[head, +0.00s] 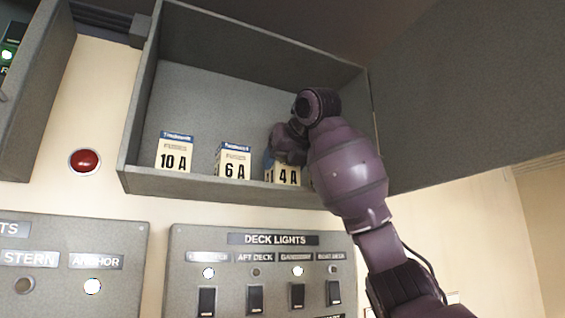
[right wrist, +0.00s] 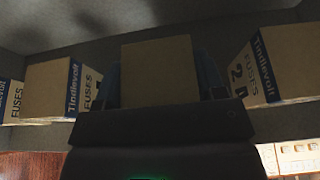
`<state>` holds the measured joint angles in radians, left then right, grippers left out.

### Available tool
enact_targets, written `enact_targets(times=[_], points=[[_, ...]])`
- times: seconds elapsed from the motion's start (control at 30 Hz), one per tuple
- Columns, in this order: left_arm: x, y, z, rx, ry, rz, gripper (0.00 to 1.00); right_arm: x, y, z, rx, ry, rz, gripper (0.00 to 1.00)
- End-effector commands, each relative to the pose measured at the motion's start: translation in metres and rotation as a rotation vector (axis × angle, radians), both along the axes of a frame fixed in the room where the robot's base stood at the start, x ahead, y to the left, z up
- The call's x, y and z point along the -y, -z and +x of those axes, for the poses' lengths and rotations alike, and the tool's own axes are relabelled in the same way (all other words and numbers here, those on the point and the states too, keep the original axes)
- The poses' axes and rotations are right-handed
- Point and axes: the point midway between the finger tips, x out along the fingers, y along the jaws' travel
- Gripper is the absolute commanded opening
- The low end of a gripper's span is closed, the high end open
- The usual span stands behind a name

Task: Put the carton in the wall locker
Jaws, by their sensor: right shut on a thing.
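The wall locker (head: 210,88) is a grey open-fronted box on the wall, with its door (head: 465,85) swung open to the right. My right gripper (head: 290,145) is inside the locker, low in its right part. The right wrist view shows the right gripper (right wrist: 160,85) shut on a plain tan carton (right wrist: 160,72), with a finger on each side. A carton marked 4 A (head: 287,175) shows just below the hand in the head view. My wrist hides much of that corner, and I cannot tell whether the held carton touches the locker floor. My left gripper is not in view.
Cartons marked 10 A (head: 173,155) and 6 A (head: 233,163) stand in the locker. In the right wrist view, a carton marked FUSES (right wrist: 55,88) is left of the held one, and another (right wrist: 275,65) is right. A red button (head: 85,161) and switch panels are outside.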

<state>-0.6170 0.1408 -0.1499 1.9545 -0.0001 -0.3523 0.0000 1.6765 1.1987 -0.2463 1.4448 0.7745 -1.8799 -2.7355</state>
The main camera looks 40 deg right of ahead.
Motion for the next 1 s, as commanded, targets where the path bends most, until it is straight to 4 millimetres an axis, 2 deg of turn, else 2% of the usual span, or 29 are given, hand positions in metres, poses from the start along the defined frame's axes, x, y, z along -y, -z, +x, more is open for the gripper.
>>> enact_targets(times=[0.3, 0.33, 0.5, 0.83, 1.0], points=[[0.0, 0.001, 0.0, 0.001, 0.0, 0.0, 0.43, 0.0, 0.002, 0.0, 0.002, 0.0, 0.0, 0.3], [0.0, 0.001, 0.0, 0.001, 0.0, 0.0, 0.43, 0.0, 0.003, 0.0, 0.001, 0.0, 0.001, 0.67], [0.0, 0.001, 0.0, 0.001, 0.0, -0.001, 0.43, 0.0, 0.002, 0.0, 0.0, 0.0, 0.0, 0.89], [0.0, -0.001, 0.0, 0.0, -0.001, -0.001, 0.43, 0.0, -0.002, 0.0, 0.0, -0.001, 0.0, 0.89], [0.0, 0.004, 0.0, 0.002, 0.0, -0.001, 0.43, -0.006, -0.009, -0.019, 0.005, -0.001, 0.0, 0.89]])
